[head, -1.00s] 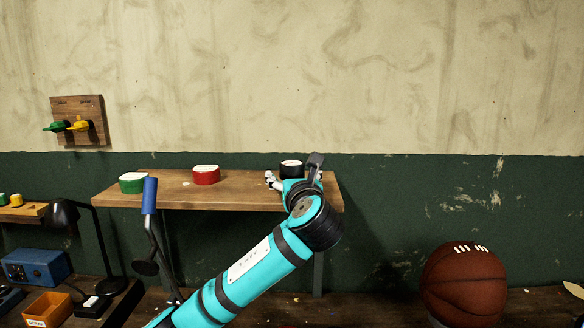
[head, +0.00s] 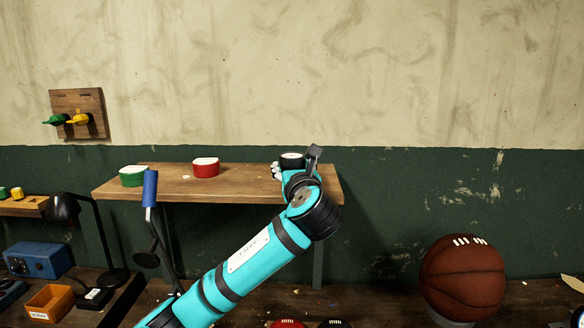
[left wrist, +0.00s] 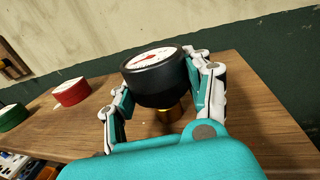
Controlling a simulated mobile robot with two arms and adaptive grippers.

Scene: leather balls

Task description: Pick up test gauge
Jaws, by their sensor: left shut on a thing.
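The test gauge is most likely the black round gauge (left wrist: 155,80) with a white face and a brass stem below, seen close up in the left wrist view. In the head view this black gauge (head: 292,160) is at the right part of the wooden shelf (head: 240,194), partly hidden by my gripper. My left gripper (head: 287,171) is shut on it, with one finger on each side of its body in the left wrist view (left wrist: 161,84). I cannot tell whether the stem touches the shelf. My right gripper is not in view.
A red gauge (head: 206,168) and a green gauge (head: 132,176) stand on the shelf to the left. A desk lamp (head: 66,209), a blue box (head: 38,260) and an orange bin (head: 48,302) are at left.

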